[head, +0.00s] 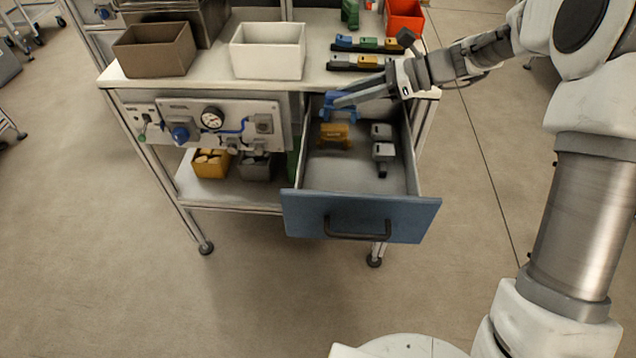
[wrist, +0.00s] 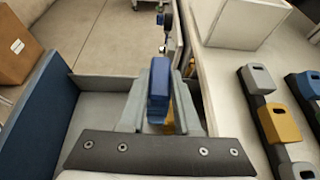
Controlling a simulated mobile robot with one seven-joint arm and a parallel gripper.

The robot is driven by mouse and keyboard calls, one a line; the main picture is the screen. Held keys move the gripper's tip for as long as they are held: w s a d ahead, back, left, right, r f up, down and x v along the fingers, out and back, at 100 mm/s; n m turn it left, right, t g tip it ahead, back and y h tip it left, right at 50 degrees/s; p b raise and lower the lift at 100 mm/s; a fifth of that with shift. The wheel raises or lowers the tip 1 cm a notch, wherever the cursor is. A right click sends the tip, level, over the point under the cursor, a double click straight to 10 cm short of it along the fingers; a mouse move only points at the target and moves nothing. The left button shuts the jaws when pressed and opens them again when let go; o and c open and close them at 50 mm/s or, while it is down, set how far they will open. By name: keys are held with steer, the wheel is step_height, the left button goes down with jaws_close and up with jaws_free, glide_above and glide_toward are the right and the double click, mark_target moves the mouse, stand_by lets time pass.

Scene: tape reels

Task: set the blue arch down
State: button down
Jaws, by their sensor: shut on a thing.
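The blue arch (head: 327,104) is in my gripper (head: 338,99), over the back left part of the open drawer (head: 362,231). In the wrist view the blue arch (wrist: 159,82) sits between the two grey fingers of my gripper (wrist: 158,98), which are shut on it. The fingers hide part of it, and I cannot tell its exact height above the drawer floor. A yellow arch (head: 335,134) stands on the drawer floor just in front of the blue one. It shows partly below the blue arch in the wrist view (wrist: 169,123).
Two grey blocks (head: 382,131) are in the drawer's right half. The drawer floor is bare towards the front. On the table stand a brown bin (head: 154,50), a white bin (head: 267,51) and racks of coloured blocks (head: 366,44). A gauge panel (head: 213,118) is left of the drawer.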

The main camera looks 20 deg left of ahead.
steer(key=shift+s+a+f+b, duration=0.15)
steer(key=shift+a+b, duration=0.05)
steer(key=shift+a, duration=0.35)
steer(key=shift+s+a+f+b, duration=0.1)
steer(key=shift+s+a+b, duration=0.1)
steer(key=shift+a, duration=0.35)
steer(key=shift+s+f+n+g, duration=0.1)
steer(key=shift+s+n+g, duration=0.15)
steer(key=shift+n+g, duration=0.05)
steer(key=shift+s+d+f+b, duration=0.65)
steer(key=shift+s+f+b, duration=0.35)
steer(key=shift+s+f, duration=0.75)
steer(key=shift+s+d+f+b, duration=0.65)
steer(key=shift+s+f+b, duration=0.4)
steer(key=shift+s+f, duration=0.7)
steer(key=shift+s+d+f+b, duration=0.65)
steer(key=shift+s+f+b, duration=0.35)
steer(key=shift+s+f, duration=0.75)
steer(key=shift+f, duration=0.15)
steer(key=c, duration=0.6)
jaws_free()
